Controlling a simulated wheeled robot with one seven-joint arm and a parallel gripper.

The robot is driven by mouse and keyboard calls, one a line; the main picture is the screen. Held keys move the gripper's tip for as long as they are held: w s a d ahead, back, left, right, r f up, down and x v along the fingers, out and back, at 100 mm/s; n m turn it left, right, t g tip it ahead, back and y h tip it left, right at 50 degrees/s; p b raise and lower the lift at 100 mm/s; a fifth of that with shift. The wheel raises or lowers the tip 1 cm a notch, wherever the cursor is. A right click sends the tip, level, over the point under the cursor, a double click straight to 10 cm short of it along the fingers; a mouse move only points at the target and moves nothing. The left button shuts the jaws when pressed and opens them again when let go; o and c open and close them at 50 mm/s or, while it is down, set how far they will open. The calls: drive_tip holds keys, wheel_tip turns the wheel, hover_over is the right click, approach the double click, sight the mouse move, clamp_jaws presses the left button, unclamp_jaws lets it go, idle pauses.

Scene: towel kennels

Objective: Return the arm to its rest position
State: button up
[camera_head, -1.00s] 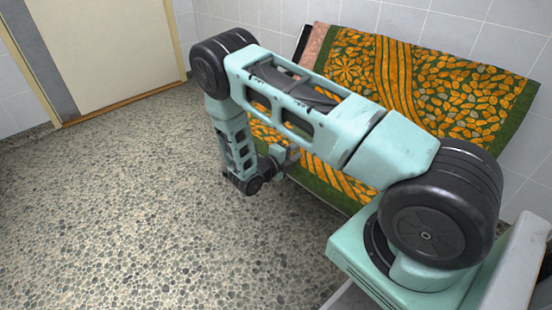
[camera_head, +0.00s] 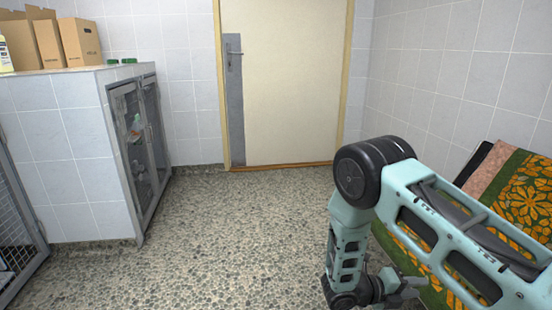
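My arm (camera_head: 435,220) is on the right side of the head view, bent at the black elbow joint, with its forearm hanging down. My gripper (camera_head: 402,287) is at the lower end of the forearm, near the bottom edge of the picture. It is small and partly hidden by my own links, so I cannot tell whether its fingers are open or shut. I see nothing hanging from it. A green and orange patterned towel (camera_head: 518,200) is behind and to the right of my arm, partly covered by it.
A tiled block with caged kennel doors (camera_head: 145,150) stands at left, with cardboard boxes (camera_head: 80,42) on top. A closed cream door (camera_head: 290,85) is at the back. The pebbled floor (camera_head: 220,245) between them is clear.

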drive_tip(key=s+a+r+m+y, duration=1.6)
drive_tip(key=s+a+r+m, duration=0.65)
drive_tip(key=a+m, duration=0.35)
wheel_tip(320, 180, up, 28)
drive_tip(key=s+m+p, duration=0.1)
drive_tip(key=p, duration=2.7)
drive_tip(key=shift+s+d+r+m+y, duration=0.15)
drive_tip(key=shift+d+r+m+y, duration=0.15)
drive_tip(key=shift+d, duration=0.15)
drive_tip(key=shift+d, duration=0.1)
